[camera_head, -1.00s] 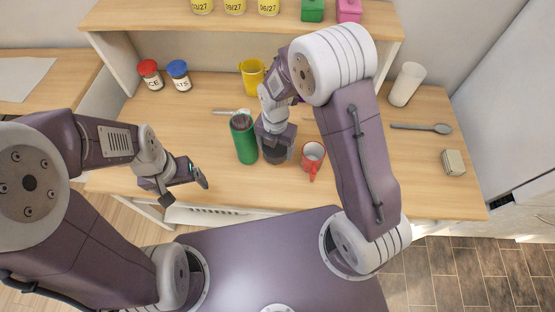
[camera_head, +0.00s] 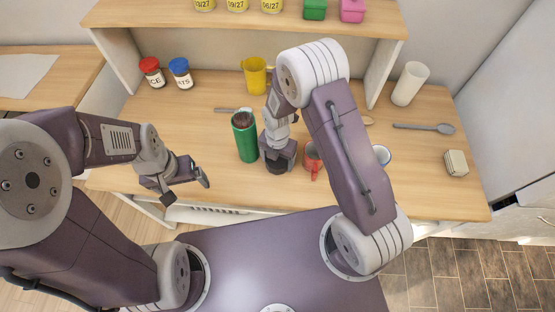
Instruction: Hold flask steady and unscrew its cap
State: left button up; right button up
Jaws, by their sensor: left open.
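A green upright cylinder (camera_head: 245,143), which looks like the flask, stands near the front of the counter with a dark brown top (camera_head: 242,119). My right gripper (camera_head: 279,163) points down just right of the green cylinder. A dark shape shows at its fingers; I cannot tell whether it is part of the gripper or a held thing, nor whether the jaws are shut.
A red mug (camera_head: 312,163) stands close right of my right gripper. A yellow mug (camera_head: 254,76) is behind. Two jars (camera_head: 152,74) (camera_head: 181,74) stand back left. A spoon (camera_head: 425,128), a small pale block (camera_head: 456,162) and a white cylinder (camera_head: 408,84) are right. A shelf (camera_head: 230,22) spans the back.

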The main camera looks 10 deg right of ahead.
jog(key=o, duration=0.3)
jog(key=shift+r, duration=0.1)
jog(key=shift+w+r, duration=0.1)
jog(key=shift+r, duration=0.2)
notch_tip(320, 180, up, 12)
jog(key=shift+f+p, duration=0.2)
jog(key=shift+p, duration=0.25)
jog(key=s+d+r+m, duration=0.2)
jog(key=s+d+m, duration=0.2)
jog(key=m, duration=1)
jog(key=s+d+r+m+t, duration=0.1)
jog(key=s+d+m, duration=0.4)
jog(key=m, duration=1)
jog(key=shift+s+r, duration=0.4)
jog(key=shift+s, duration=0.6)
